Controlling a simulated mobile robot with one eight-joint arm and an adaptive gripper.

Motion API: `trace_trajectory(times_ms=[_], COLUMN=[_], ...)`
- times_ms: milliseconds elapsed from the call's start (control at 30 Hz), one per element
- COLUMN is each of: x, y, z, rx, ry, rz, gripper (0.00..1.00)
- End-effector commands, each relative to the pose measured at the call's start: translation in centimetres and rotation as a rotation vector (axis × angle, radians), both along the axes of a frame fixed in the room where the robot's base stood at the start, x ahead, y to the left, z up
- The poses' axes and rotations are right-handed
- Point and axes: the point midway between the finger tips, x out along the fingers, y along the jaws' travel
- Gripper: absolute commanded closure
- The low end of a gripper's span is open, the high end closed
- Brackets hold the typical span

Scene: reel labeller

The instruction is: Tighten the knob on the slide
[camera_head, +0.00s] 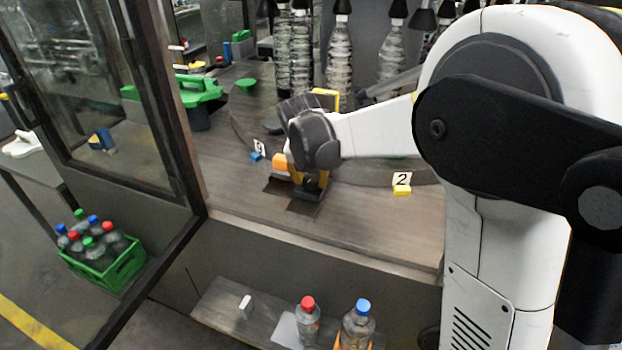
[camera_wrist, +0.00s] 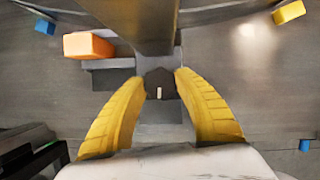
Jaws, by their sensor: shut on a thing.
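The knob (camera_wrist: 159,84) is dark and many-sided with a short white mark on its top, in the middle of the wrist view. My gripper's two yellow fingers (camera_wrist: 160,76) close on it from left and right. The slide is a dark grey stepped block (camera_wrist: 108,76) under and beside the knob. An orange block (camera_wrist: 88,45) sits on the slide's left side. In the head view my gripper (camera_head: 312,187) is low over the slide (camera_head: 303,208), with the orange block (camera_head: 281,161) just left of it. My gripper and wrist hide the knob there.
A yellow block (camera_head: 401,190) with a "2" tag is to the right, a blue block (camera_head: 256,156) behind left. Several bottles (camera_head: 341,60) hang at the back. An open glass door (camera_head: 95,90) stands at left. Two capped bottles (camera_head: 308,318) (camera_head: 357,325) stand on a lower shelf.

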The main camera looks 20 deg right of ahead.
Motion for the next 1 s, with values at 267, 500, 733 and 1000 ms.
trace_trajectory(times_ms=[267,500,733,1000], x=[0.06,0.12,0.15,0.15], y=[0.12,0.12,0.14,0.12], z=[0.05,0.08,0.04,0.00], rx=[0.000,0.000,0.000,0.001], ry=[0.001,0.000,0.000,0.000], rz=[-0.202,-0.430,-0.628,-0.794], gripper=[0.93,0.93,0.93,0.93])
